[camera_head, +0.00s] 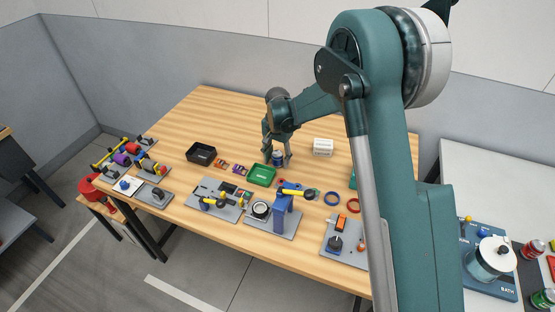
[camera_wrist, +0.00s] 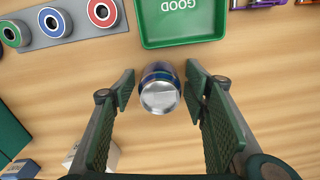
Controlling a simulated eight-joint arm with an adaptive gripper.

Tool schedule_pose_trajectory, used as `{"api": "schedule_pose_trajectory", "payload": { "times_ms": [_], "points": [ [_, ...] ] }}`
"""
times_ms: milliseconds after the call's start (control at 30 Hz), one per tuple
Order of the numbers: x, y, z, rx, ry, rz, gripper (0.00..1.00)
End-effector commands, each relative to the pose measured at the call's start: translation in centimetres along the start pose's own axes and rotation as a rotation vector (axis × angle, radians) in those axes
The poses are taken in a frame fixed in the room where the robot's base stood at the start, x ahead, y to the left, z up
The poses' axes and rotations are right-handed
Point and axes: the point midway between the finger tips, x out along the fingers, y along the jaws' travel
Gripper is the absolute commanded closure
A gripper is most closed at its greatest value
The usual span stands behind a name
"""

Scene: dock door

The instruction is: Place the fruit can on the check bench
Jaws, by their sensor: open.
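A blue can with a silver lid (camera_wrist: 160,92) stands on the wooden table, between the open fingers of my gripper (camera_wrist: 160,86). A gap shows on each side, so the fingers do not appear to touch it. In the head view the blue can (camera_head: 278,158) is partly hidden by my gripper (camera_head: 277,152). Its label cannot be read, so I cannot tell whether it is the fruit can. I cannot tell which surface is the check bench.
A green tray marked GOOD (camera_wrist: 181,40) lies just beyond the can. A black tray (camera_head: 201,153) is left of it, and a white box (camera_head: 323,147) is right of my gripper. Fixtures and tools crowd the front of the wooden table (camera_head: 215,105); its back left is clear.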

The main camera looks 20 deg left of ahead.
Motion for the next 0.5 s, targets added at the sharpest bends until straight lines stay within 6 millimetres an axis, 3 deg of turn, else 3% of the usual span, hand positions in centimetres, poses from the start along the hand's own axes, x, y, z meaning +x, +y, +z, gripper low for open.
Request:
{"api": "schedule_pose_trajectory", "payload": {
  "times_ms": [267,500],
  "points": [
    [-3.1,0.0,0.0,0.000,0.000,0.000,0.55],
    [-7.1,0.0,0.0,0.000,0.000,0.000,0.55]
  ]
}}
